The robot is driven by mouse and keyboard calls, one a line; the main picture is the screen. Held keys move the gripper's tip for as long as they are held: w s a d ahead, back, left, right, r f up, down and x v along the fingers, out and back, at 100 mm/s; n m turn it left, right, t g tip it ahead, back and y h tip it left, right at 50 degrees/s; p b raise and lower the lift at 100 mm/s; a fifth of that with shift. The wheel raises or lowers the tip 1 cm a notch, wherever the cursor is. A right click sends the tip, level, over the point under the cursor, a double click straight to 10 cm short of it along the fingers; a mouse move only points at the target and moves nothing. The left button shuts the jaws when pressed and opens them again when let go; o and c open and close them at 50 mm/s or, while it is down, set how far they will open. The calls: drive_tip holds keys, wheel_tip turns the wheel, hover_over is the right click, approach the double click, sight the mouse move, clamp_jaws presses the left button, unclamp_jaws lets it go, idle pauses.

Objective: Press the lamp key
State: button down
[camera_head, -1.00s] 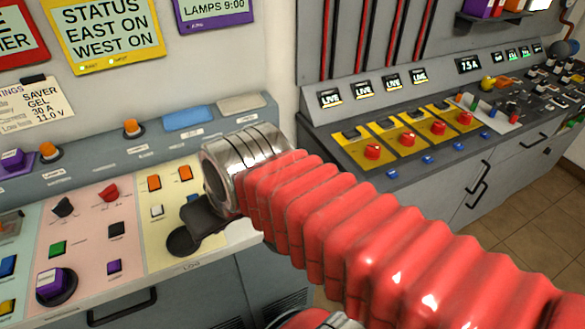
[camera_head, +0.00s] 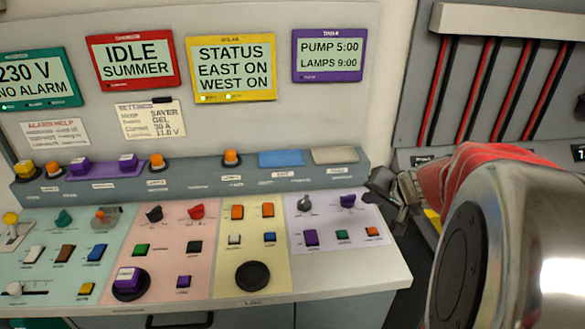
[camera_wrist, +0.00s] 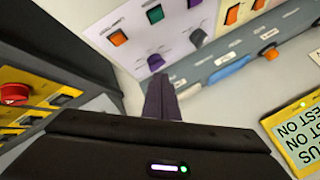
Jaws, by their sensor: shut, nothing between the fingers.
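Which control is the lamp key I cannot tell, as the small labels are unreadable. The lilac section (camera_head: 330,242) at the console's right end holds a purple key (camera_head: 311,237), a green key (camera_head: 343,235), an orange key (camera_head: 373,232), a grey knob (camera_head: 305,203) and a purple knob (camera_head: 347,201). A purple-framed screen (camera_head: 328,55) above reads PUMP 5:00, LAMPS 9:00. My gripper (camera_head: 380,184) is above the console's right end, partly hidden by my arm. In the wrist view its dark fingers (camera_wrist: 162,97) are shut and empty, near the purple knob (camera_wrist: 156,62).
The back ledge (camera_head: 200,178) carries orange buttons, purple blocks, a blue pad (camera_head: 281,158) and a grey pad (camera_head: 335,155). Yellow, pink and teal sections fill the left. A dark cabinet with a red button (camera_wrist: 14,93) stands beside the console.

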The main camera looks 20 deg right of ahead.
drive_tip(key=d, duration=0.2)
drive_tip(key=d+m, duration=0.1)
drive_tip(key=shift+s+d+f+h, duration=0.25)
drive_tip(key=shift+d+f+h, duration=0.1)
drive_tip(key=shift+f+h, duration=0.05)
drive_tip(key=shift+f, duration=4.4)
drive_tip(key=shift+f, duration=0.85)
drive_tip(key=shift+r, duration=0.9)
drive_tip(key=shift+r, duration=0.15)
drive_tip(key=shift+r, duration=2.4)
